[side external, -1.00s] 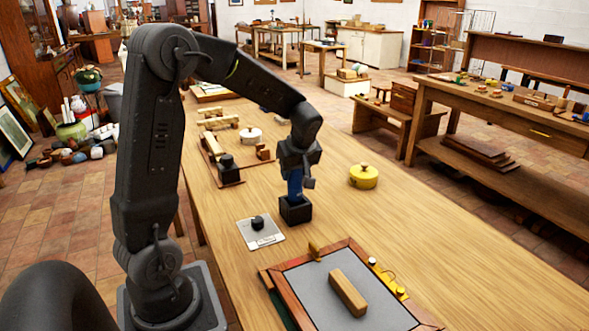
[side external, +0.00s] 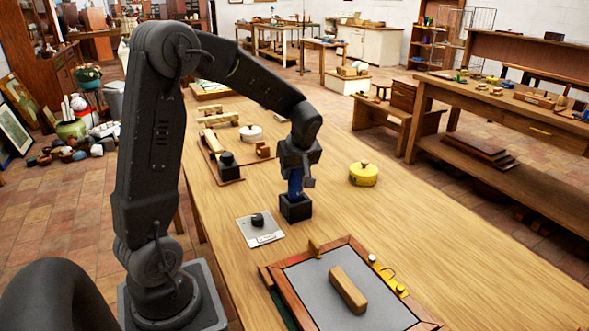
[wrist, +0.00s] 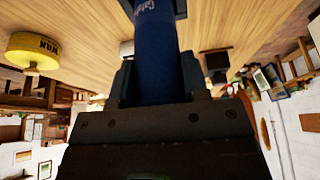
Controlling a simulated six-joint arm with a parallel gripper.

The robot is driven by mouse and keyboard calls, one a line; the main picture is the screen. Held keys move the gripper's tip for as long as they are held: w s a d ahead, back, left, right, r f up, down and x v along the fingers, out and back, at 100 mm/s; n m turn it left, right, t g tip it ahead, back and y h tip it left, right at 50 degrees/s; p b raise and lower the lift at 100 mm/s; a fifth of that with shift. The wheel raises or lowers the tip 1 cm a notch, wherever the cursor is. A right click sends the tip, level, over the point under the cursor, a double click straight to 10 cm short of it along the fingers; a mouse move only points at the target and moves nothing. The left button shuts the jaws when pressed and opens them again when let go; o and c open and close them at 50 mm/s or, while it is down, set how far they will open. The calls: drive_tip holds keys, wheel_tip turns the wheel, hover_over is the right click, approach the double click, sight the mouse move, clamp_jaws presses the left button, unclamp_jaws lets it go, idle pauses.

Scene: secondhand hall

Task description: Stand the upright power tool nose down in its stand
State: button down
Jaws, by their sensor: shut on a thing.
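The power tool (side external: 295,187) is blue and stands roughly upright under my gripper (side external: 296,174). In the wrist view the tool's blue body (wrist: 157,45), with pale lettering, runs between the two fingers of my gripper (wrist: 158,84), which are shut on it. The stand (side external: 295,209) is a small black open-topped box on the wooden table. The tool's lower end goes down behind the box's near rim and is hidden, so it appears to be inside. I cannot tell whether it touches the bottom.
A metal plate with a black knob (side external: 260,228) lies left of the stand. A yellow lidded pot (side external: 363,174) stands to the right. A framed grey board (side external: 318,292) with a wooden block (side external: 347,289) lies in front. Bare table (side external: 430,230) extends right.

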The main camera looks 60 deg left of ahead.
drive_tip(key=c, duration=0.5)
unclamp_jaws()
drive_tip(key=shift+c, duration=0.2)
drive_tip(key=v, duration=1.4)
drive_tip(key=s+d+f+m+t+h, duration=0.3)
drive_tip(key=s+d+m+t+h, duration=0.1)
drive_tip(key=s+d+m, duration=1.1)
drive_tip(key=shift+d+m+t+h, duration=0.3)
drive_tip(key=shift+d+m+t, duration=0.3)
drive_tip(key=shift+d+m, duration=0.45)
